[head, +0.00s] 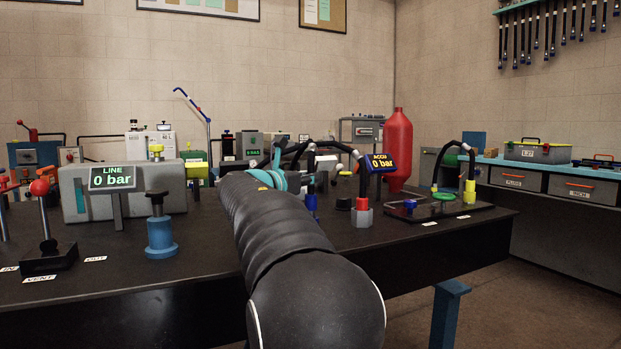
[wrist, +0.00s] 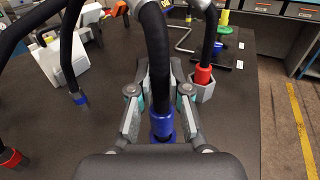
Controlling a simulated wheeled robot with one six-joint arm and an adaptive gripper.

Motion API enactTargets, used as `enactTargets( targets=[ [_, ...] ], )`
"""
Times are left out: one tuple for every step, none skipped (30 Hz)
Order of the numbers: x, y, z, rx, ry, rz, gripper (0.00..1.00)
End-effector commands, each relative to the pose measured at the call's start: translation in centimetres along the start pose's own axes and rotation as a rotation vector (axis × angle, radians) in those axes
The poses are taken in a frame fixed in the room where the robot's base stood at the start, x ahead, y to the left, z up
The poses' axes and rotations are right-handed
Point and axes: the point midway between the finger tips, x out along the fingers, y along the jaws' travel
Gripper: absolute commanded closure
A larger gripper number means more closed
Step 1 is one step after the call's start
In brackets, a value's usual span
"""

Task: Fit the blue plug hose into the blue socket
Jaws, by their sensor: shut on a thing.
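In the wrist view my gripper (wrist: 160,100) is shut around a black hose (wrist: 155,40) that ends in a blue plug (wrist: 162,124). A wider blue part shows right under the plug; I cannot tell whether it is the blue socket or how far the plug sits in it. In the head view my gripper (head: 290,181) is over the middle of the bench, largely hidden by my arm. Blue (head: 311,203) shows just right of it. To the right, a red plug (wrist: 203,75) stands in a grey hexagonal socket (wrist: 204,91); it also shows in the head view (head: 362,204).
Another hose with a blue end (wrist: 80,99) hangs left of my gripper, and a red-ringed hose (wrist: 12,158) lies further left. A blue cylinder with a black knob (head: 160,235), the LINE gauge box (head: 125,190) and a red bottle (head: 397,150) stand on the black bench (head: 210,265).

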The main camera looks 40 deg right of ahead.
Motion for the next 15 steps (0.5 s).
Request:
enactTargets(
  targets=[
    [-0.01, -0.02, -0.12, 0.000, -0.001, 0.000, 1.00],
    [-0.01, -0.02, -0.19, 0.000, -0.001, 0.000, 1.00],
    [-0.01, -0.02, -0.27, 0.000, -0.001, 0.000, 1.00],
    [-0.01, -0.02, -0.33, 0.000, -0.001, 0.000, 1.00],
    [-0.01, -0.02, -0.39, 0.000, -0.001, 0.000, 1.00],
    [-0.01, -0.02, -0.48, 0.000, -0.001, 0.000, 1.00],
    [-0.01, -0.02, -0.54, 0.000, -0.001, 0.000, 1.00],
    [-0.01, -0.02, -0.60, 0.000, -0.001, 0.000, 1.00],
    [-0.01, -0.02, -0.69, 0.000, -0.001, 0.000, 1.00],
    [-0.01, -0.02, -0.75, 0.000, -0.001, 0.000, 1.00],
    [-0.01, -0.02, -0.82, 0.000, -0.001, 0.000, 1.00],
    [-0.01, -0.02, -0.90, 0.000, -0.001, 0.000, 1.00],
    [-0.01, -0.02, -0.96, 0.000, -0.001, 0.000, 1.00],
    [-0.01, -0.02, -1.03, 0.000, -0.001, 0.000, 1.00],
    [-0.01, -0.02, -1.11, 0.000, -0.001, 0.000, 1.00]
  ],
)
